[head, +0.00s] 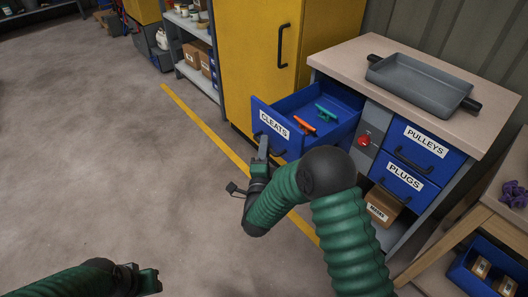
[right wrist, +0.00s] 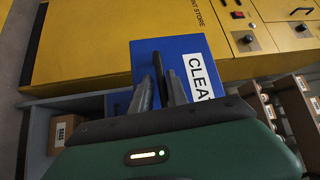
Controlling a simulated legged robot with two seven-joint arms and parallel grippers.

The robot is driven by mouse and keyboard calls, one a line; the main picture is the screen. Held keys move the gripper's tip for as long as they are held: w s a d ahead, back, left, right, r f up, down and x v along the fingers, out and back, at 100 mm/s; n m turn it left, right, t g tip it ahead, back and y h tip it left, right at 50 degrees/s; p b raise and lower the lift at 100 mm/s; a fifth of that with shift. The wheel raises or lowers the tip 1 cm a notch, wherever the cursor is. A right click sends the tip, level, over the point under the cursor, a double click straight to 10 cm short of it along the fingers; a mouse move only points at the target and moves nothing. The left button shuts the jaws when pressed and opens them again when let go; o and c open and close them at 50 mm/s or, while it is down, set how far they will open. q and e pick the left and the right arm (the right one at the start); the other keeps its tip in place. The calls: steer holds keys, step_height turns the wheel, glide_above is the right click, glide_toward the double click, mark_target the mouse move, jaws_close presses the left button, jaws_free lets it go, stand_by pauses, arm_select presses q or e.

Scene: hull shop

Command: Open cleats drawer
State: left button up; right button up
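The blue cleats drawer (head: 255,117), labelled CLEATS, is pulled well out of the bench cabinet. An orange cleat (head: 304,126) and a teal cleat (head: 326,113) lie inside it. My right gripper (head: 263,150) is at the drawer's front. In the right wrist view its fingers (right wrist: 160,92) stand on both sides of the dark drawer handle (right wrist: 161,68) and appear closed on it. The drawer front (right wrist: 190,47) also shows there. My left gripper (head: 150,280) is low at the left, away from the cabinet; its fingers are too small to judge.
A grey tray (head: 424,84) with black handles stands on the bench top (head: 345,58). The pulleys drawer (head: 424,144) and plugs drawer (head: 403,178) are shut, beside a red knob (head: 365,140). A yellow cabinet (head: 250,65) stands behind. The floor at left is clear.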

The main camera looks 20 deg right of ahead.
steer(key=p+v, duration=0.2)
steer(key=v, duration=1.4)
steer(key=shift+s+a+f+p, duration=0.2)
steer(key=shift+s+p, duration=0.1)
steer(key=shift+s, duration=0.05)
